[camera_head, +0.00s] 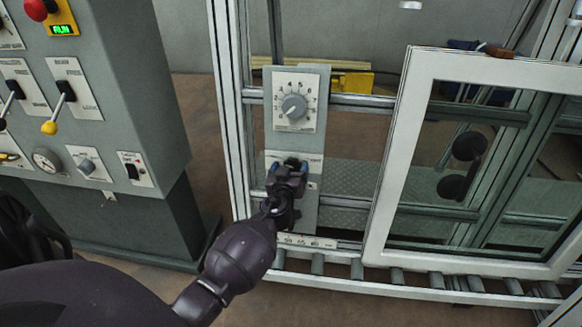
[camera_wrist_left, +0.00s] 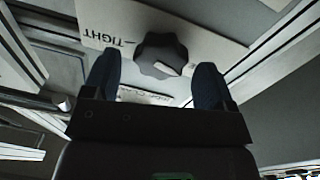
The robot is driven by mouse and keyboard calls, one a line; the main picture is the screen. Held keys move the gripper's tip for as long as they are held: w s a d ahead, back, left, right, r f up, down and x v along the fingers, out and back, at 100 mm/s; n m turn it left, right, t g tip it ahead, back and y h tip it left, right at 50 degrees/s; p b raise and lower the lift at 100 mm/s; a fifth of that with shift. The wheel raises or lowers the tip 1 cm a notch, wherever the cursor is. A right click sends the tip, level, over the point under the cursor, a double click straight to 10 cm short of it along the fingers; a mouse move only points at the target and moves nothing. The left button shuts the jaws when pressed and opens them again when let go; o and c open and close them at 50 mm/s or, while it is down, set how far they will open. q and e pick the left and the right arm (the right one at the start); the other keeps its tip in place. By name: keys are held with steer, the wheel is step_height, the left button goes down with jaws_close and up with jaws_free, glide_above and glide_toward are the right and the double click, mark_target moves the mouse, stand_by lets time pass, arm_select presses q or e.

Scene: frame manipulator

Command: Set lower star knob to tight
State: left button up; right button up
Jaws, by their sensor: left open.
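The lower star knob (camera_wrist_left: 162,55) is black and lobed with a pale mark. It sits on a light plate (camera_wrist_left: 205,40) with the word TIGHT printed to its left in the left wrist view. My left gripper (camera_wrist_left: 157,72) is open, with one finger on each side of the knob's near part; I cannot tell whether they touch it. In the head view my left gripper (camera_head: 288,174) is in front of the lower plate (camera_head: 313,166) on the grey post and hides most of the knob. My right gripper is not in view.
A numbered dial (camera_head: 294,106) sits above on the same post. A white-framed glass door (camera_head: 395,160) stands to the right, above a roller rail (camera_head: 400,277). A grey control cabinet (camera_head: 120,75) with levers is on the left. Metal profiles flank the post.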

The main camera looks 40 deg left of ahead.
arm_select(q)
steer(key=shift+w+a, duration=0.25)
steer(key=shift+w, duration=0.2)
steer(key=c, duration=0.9)
